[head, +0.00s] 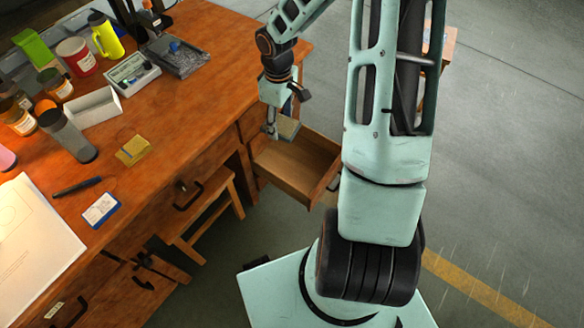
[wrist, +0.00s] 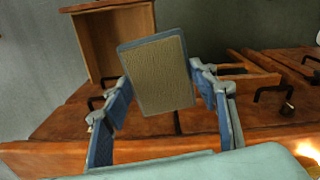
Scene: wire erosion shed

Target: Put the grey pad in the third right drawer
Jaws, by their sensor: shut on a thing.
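The grey pad (wrist: 157,75) is a flat rectangular block with a brownish-grey textured face and a blue-grey edge. My gripper (wrist: 162,92) is shut on it, with one blue-lined finger on each side in the wrist view. In the head view the pad (head: 287,128) hangs below my gripper (head: 283,119), over the back part of an open drawer. The open wooden drawer (head: 292,172) juts from the right end of the desk and looks empty. It also shows at the upper left of the wrist view (wrist: 108,42). I cannot tell its place in the stack.
The orange-brown desk (head: 200,105) carries bottles, cans, a white open box (head: 92,107), a yellow block (head: 133,150), a pen (head: 77,187) and a large paper sheet (head: 32,240). A wooden stool (head: 205,215) stands under it.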

